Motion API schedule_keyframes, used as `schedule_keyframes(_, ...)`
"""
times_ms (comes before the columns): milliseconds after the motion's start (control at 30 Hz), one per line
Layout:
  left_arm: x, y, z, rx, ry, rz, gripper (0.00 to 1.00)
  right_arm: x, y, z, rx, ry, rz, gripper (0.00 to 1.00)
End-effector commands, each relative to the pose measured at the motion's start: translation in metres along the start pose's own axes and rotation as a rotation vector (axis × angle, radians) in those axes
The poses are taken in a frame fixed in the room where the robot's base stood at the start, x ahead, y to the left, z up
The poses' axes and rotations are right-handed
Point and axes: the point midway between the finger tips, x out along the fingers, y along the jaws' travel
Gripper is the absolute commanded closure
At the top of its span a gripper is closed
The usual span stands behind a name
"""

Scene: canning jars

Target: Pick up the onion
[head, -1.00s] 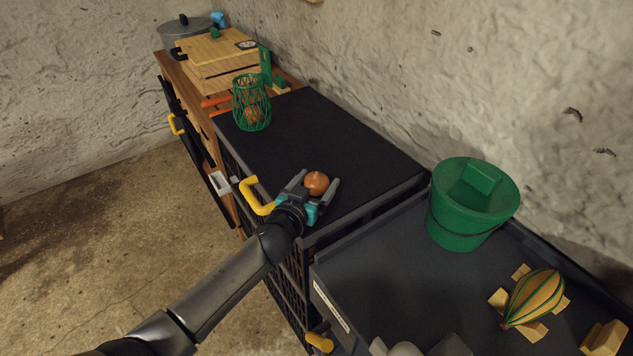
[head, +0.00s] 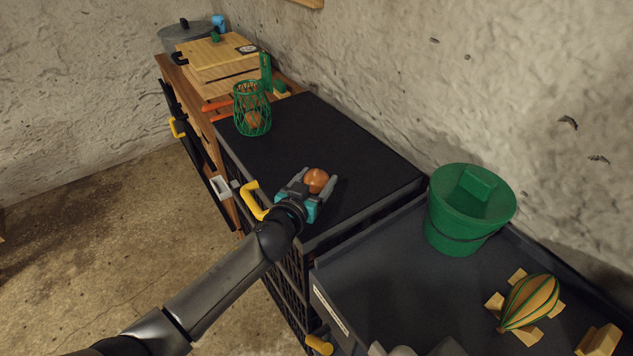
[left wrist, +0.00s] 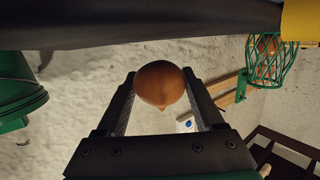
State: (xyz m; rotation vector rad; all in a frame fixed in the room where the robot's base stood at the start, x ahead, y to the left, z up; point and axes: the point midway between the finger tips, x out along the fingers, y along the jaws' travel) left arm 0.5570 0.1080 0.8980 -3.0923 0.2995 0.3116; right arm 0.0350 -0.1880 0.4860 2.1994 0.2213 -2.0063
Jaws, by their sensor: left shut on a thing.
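The onion (head: 316,180) is round and orange-brown. It sits between the fingers of my left gripper (head: 312,186), over the near end of the black counter top. In the left wrist view the onion (left wrist: 159,84) is between the two fingertips, with a finger on each side, and my left gripper (left wrist: 158,92) is shut on it. Whether the onion still touches the counter is hard to tell. My right gripper is not clearly in view.
A green wire basket (head: 252,112) with a round brown thing inside stands farther back on the black counter (head: 330,135). A green bucket (head: 468,215) stands on the lower dark surface (head: 400,270) at right, near a striped object (head: 530,302). A yellow handle (head: 252,198) juts from the counter front.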

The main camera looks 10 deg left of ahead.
Motion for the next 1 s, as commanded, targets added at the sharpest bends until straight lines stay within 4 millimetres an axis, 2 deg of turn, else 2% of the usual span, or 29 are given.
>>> schedule_keyframes(33, -0.002, -0.001, -0.015, 0.001, 0.005, 0.000, 0.61, -0.009, 0.000, -0.001, 0.000, 0.000, 0.000, 0.50)
schedule_keyframes(167, -0.008, 0.000, -0.041, 0.002, 0.004, 0.001, 0.61, -0.023, 0.000, -0.002, 0.000, 0.000, 0.000, 0.50)
schedule_keyframes(300, -0.015, 0.000, -0.077, 0.002, 0.007, 0.001, 0.61, -0.039, 0.000, -0.004, 0.000, 0.000, 0.000, 0.50)
schedule_keyframes(500, -0.025, 0.000, -0.123, 0.001, 0.006, 0.001, 0.61, -0.055, 0.001, -0.005, 0.001, 0.001, -0.001, 0.50)
schedule_keyframes(600, -0.028, 0.000, -0.140, 0.000, 0.005, 0.001, 0.61, -0.060, 0.001, -0.006, 0.001, 0.001, 0.000, 0.50)
schedule_keyframes(800, -0.033, 0.000, -0.163, 0.001, 0.004, 0.000, 0.61, -0.066, 0.001, -0.006, 0.001, 0.001, 0.000, 0.50)
schedule_keyframes(1000, -0.035, 0.000, -0.171, 0.000, 0.001, 0.000, 0.61, -0.067, 0.001, -0.006, 0.001, 0.001, 0.000, 0.50)
